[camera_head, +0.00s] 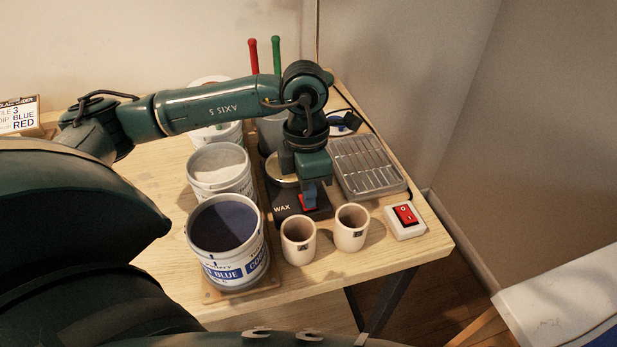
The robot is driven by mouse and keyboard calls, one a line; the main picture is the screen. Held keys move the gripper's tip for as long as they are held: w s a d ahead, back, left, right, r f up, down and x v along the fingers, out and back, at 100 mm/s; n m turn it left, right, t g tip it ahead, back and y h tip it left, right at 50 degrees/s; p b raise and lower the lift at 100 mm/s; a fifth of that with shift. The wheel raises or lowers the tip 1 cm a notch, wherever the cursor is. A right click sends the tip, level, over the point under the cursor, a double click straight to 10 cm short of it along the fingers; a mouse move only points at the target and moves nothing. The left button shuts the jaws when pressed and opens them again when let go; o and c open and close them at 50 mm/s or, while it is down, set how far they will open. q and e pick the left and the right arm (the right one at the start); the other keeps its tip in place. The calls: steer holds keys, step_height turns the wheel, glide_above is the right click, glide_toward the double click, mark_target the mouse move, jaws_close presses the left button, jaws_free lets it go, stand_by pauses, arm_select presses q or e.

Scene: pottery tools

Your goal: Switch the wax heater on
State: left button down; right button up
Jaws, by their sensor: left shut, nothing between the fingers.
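The wax heater (286,204) is a dark box labelled WAX on the wooden table, with a round pan (283,168) on top, partly hidden by my left arm. My left gripper (311,205) points down over the heater's front, shut and holding nothing. I cannot tell whether the fingertips touch the switch or which way it is set. My right gripper is not in view.
Two cups (298,240) (351,227) stand close in front of the heater. A blue glaze bucket (228,240) is at its left. A metal rack tray (367,166) and a white box with a red rocker switch (405,217) are at the right, near the table edge.

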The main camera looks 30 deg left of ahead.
arm_select(q)
steer(key=shift+f, duration=0.1)
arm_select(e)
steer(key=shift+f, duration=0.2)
arm_select(q)
steer(key=shift+f+b, duration=0.25)
steer(key=shift+b, duration=0.2)
steer(key=shift+s+d+r, duration=0.1)
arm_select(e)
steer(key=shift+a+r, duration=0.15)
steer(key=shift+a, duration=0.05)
arm_select(q)
steer(key=shift+w+a+r, duration=0.2)
steer(key=shift+w+a, duration=0.35)
steer(key=shift+a, duration=0.1)
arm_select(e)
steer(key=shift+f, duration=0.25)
